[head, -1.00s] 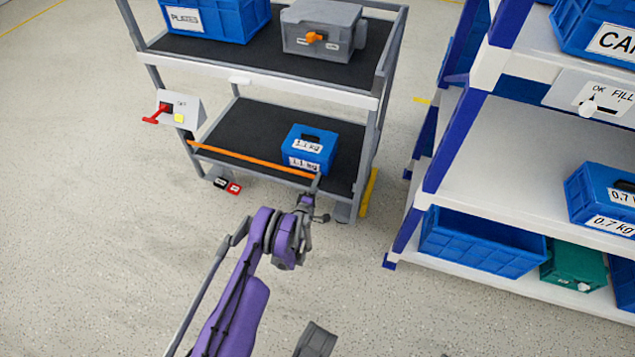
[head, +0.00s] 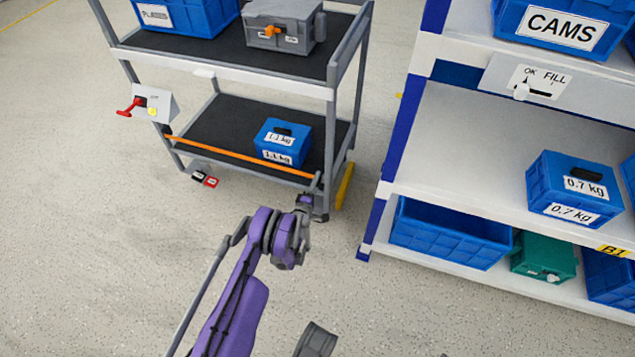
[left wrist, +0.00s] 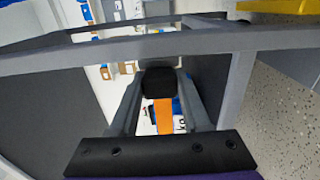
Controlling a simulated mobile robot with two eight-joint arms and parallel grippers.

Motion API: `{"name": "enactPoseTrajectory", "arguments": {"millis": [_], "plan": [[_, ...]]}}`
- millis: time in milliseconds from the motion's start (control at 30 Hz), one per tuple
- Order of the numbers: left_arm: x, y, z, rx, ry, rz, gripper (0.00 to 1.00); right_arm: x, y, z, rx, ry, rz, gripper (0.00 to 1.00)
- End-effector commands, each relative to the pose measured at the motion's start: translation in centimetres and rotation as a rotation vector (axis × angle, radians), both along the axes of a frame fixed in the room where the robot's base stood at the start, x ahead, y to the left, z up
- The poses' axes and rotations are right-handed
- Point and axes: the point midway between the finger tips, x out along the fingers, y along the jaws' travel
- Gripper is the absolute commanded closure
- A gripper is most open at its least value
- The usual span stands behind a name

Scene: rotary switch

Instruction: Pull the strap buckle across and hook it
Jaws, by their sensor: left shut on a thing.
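An orange strap (head: 240,157) runs across the front of the cart's lower shelf, from the left post nearly to the right post. My left gripper (head: 317,182) is at its right end, close beside the cart's right front post (head: 329,145). In the left wrist view, the gripper's two fingers are shut on a black buckle (left wrist: 160,83), with the orange strap (left wrist: 164,116) leading from it. The buckle is too small and covered to make out in the head view. I cannot tell whether it touches a hook on the post.
The cart (head: 230,75) carries a blue crate (head: 186,14) and a grey box (head: 283,27) on top, and a blue weight box (head: 283,142) below. A white-shelved rack (head: 470,150) stands close on the right. The floor in front is clear.

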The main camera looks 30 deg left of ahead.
Motion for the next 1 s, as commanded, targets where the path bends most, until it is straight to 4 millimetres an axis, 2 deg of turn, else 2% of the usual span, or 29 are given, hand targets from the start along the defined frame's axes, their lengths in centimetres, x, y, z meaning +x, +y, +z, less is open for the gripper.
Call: {"name": "enactPoseTrajectory", "arguments": {"millis": [300,333,467,1000], "plan": [[0.27,-0.58,0.13,-0.001,-0.004,-0.009,1.0,0.0,0.0,0.01,0.0,0.0,0.0,0.25],[0.26,-0.61,0.13,-0.001,-0.004,-0.009,0.48,0.0,0.0,0.01,0.0,0.0,0.0,0.25],[0.2,-0.52,0.09,-0.001,-0.003,-0.008,0.24,0.0,0.0,0.0,0.0,0.0,0.0,0.25],[0.33,-0.76,-0.04,0.0,-0.001,-0.007,0.22,0.05,0.0,-0.28,0.0,0.0,0.0,0.25]]}}
